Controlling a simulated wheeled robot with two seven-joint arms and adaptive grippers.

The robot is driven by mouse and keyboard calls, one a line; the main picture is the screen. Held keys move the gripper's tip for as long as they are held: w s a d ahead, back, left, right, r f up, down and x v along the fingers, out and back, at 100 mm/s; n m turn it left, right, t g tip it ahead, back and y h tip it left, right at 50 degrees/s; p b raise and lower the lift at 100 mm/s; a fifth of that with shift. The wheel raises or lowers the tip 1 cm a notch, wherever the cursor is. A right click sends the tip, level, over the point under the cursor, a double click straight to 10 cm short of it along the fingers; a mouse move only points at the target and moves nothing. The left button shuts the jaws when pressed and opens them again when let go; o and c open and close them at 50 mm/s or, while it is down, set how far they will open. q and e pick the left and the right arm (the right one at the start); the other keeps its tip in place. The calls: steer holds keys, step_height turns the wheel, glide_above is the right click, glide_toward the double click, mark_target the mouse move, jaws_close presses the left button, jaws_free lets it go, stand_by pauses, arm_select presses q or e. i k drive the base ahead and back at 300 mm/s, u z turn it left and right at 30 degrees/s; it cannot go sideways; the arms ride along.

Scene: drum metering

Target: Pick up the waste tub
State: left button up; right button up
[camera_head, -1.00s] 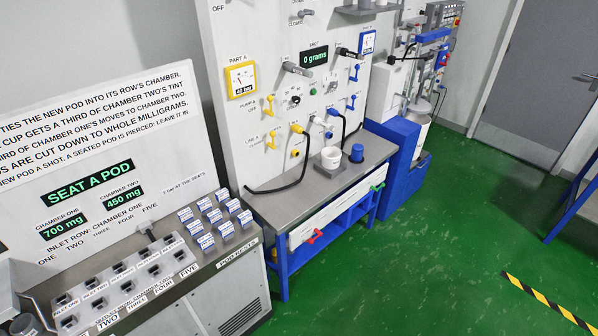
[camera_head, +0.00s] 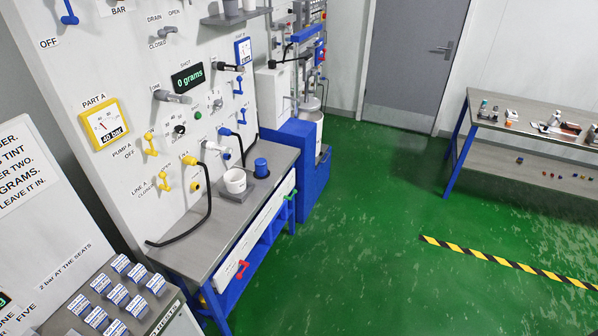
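A white tub (camera_head: 235,181) stands upright on a small grey plate (camera_head: 252,190) on the metal bench top (camera_head: 178,247). A blue tub (camera_head: 261,168) stands just behind it and to the right. Lettering on the white tub is too small to read, so I cannot tell for certain which of the two is the waste tub. Neither of my grippers is in view.
A wall panel (camera_head: 139,67) with valves, gauges and a "0 grams" display rises behind the bench. A black hose (camera_head: 208,215) loops onto the bench top. Green floor (camera_head: 360,250) is open in front. A blue-legged table (camera_head: 540,146) with small items stands at right.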

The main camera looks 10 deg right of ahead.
mark_target(234, 179)
steer(key=z, duration=0.6)
steer(key=i, duration=1.45)
steer(key=u, duration=0.2)
